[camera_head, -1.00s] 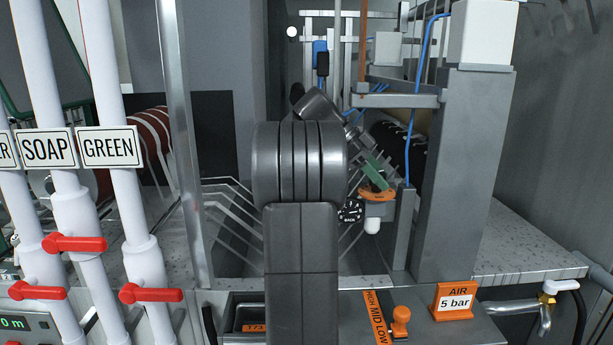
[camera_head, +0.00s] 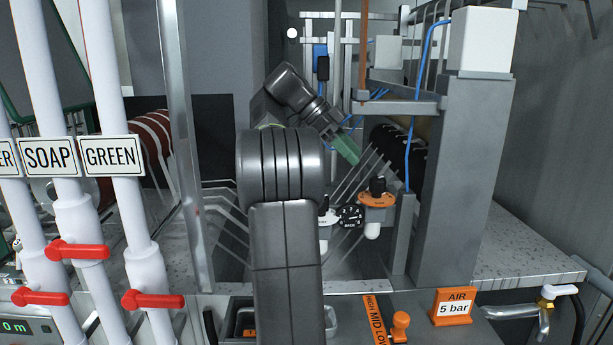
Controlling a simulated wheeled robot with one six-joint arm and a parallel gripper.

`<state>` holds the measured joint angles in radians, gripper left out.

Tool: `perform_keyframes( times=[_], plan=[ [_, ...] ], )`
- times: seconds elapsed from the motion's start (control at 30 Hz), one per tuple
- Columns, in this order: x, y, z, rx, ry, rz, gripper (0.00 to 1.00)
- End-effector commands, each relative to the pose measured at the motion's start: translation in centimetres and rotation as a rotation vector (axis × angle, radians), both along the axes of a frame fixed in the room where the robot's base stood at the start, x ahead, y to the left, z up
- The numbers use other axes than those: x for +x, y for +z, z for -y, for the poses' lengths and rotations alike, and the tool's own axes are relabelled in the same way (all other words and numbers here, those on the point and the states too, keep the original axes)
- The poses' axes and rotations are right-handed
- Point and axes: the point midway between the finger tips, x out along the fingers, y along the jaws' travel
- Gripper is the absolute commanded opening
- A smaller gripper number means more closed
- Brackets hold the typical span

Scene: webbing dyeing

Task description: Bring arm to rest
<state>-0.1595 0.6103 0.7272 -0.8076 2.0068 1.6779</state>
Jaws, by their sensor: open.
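My arm stands upright in the middle of the view, and its dark links hide part of the machine behind. My gripper (camera_head: 349,150) is at the arm's far end, with greenish fingers pointing down and to the right. It appears empty and is open, though the gap between the fingers is hard to see at this size. It is above and left of the orange air regulator (camera_head: 376,199) with a black knob, and apart from it in the picture.
White pipes with red valve handles (camera_head: 78,251) stand at left, labelled SOAP (camera_head: 50,156) and GREEN (camera_head: 110,155). A grey post (camera_head: 460,180) rises at right. An orange AIR 5 bar sign (camera_head: 453,306) and an orange-topped lever (camera_head: 400,322) are in front.

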Motion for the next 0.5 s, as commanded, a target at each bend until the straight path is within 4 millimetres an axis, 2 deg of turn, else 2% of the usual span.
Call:
perform_keyframes(
  times=[0.03,0.4,0.47,0.5],
  plan=[
    [0.1,1.0,-0.4,0.000,0.002,-0.001,0.55],
    [0.6,3.2,-2.6,-0.001,0.001,-0.002,0.55],
    [0.7,3.6,-2.9,-0.001,0.001,-0.002,0.55],
    [0.7,2.9,-2.8,-0.001,-0.001,-0.001,0.55]
  ],
)
